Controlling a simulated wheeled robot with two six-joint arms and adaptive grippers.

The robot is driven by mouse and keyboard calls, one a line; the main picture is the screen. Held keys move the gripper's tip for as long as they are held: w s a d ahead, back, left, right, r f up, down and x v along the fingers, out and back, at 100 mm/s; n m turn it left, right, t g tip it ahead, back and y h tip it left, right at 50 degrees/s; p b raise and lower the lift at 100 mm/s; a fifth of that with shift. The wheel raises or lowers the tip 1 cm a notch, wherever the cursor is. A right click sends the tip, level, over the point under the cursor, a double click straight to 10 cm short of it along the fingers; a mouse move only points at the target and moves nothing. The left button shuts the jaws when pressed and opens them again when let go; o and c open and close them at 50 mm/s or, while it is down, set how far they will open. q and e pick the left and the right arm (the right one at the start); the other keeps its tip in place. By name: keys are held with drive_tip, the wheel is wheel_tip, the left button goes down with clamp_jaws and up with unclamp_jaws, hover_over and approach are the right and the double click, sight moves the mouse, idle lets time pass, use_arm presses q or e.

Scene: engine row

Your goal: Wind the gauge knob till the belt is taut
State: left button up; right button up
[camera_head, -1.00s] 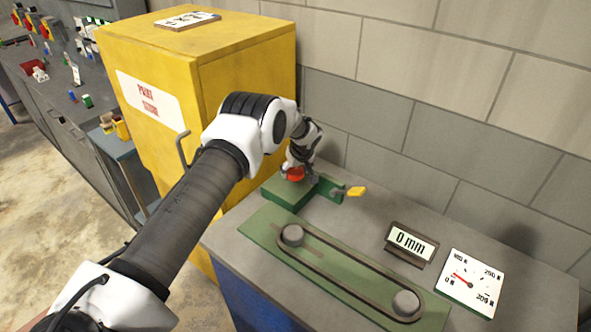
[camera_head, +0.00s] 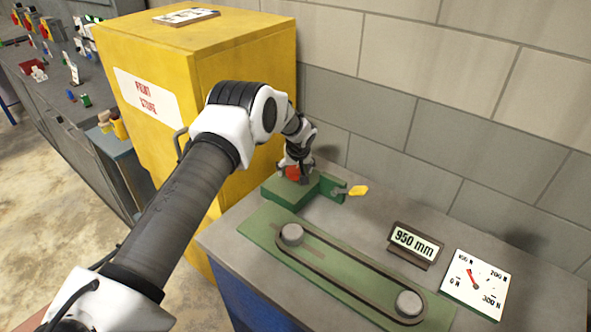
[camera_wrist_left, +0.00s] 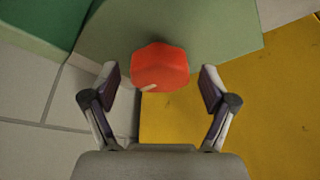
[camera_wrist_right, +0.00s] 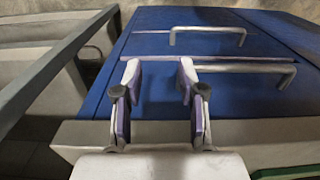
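The red knob (camera_head: 292,173) sits on the green block (camera_head: 288,195) at the back of the bench. It also shows in the left wrist view (camera_wrist_left: 160,68), its pale mark pointing to the lower left. My left gripper (camera_wrist_left: 160,88) is open, a finger on each side of the knob with gaps between. The belt (camera_head: 345,272) runs around two grey pulleys on a green plate (camera_head: 258,226); its sides look nearly straight. The display (camera_head: 414,246) reads 950 mm. The dial gauge's (camera_head: 477,286) red needle points up-left near 100 N. My right gripper (camera_wrist_right: 158,85) is open and empty.
A yellow-tipped lever (camera_head: 357,190) sticks out right of the green block. A yellow cabinet (camera_head: 200,85) stands close on the left, and a block wall (camera_head: 440,120) behind. In the right wrist view, blue drawers (camera_wrist_right: 160,70) with metal handles lie beyond my gripper.

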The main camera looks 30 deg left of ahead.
use_arm(q)
drive_tip(key=v, duration=1.2)
